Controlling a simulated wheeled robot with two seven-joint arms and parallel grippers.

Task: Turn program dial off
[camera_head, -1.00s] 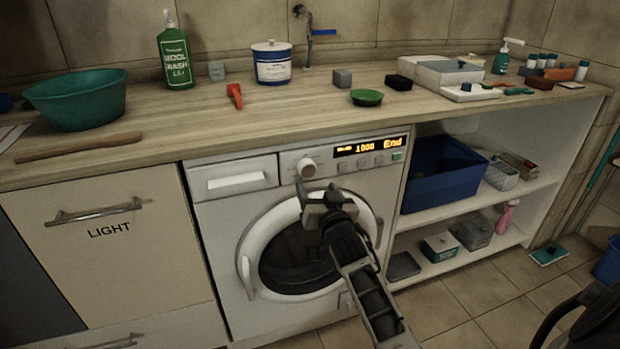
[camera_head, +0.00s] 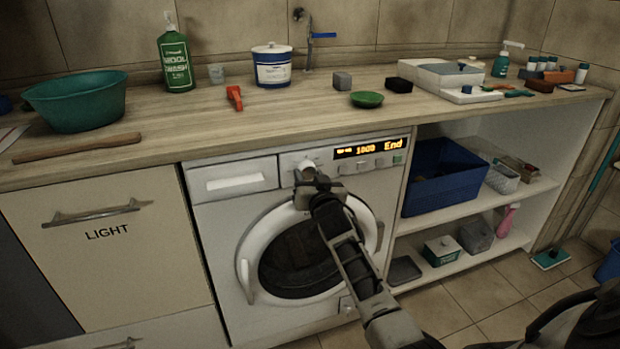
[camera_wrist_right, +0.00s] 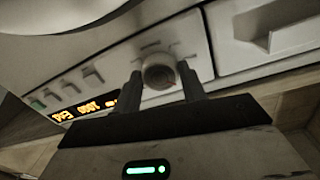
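The program dial (camera_head: 306,165) is a round white knob on the washing machine's front panel, left of the lit display (camera_head: 370,148), which reads "1000 End". My right gripper (camera_head: 311,180) is at the dial and partly covers it in the head view. In the right wrist view the dial (camera_wrist_right: 158,72) lies between the two fingertips of the gripper (camera_wrist_right: 160,76). The fingers are apart, with a narrow gap seeming to show on each side of the knob; contact is not clear. My left gripper is not in view.
The machine's round door (camera_head: 247,262) is closed below the panel, behind my right arm. The detergent drawer (camera_head: 232,178) is left of the dial, and several buttons (camera_head: 362,167) are right of it. The wooden worktop (camera_head: 215,133) overhangs just above.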

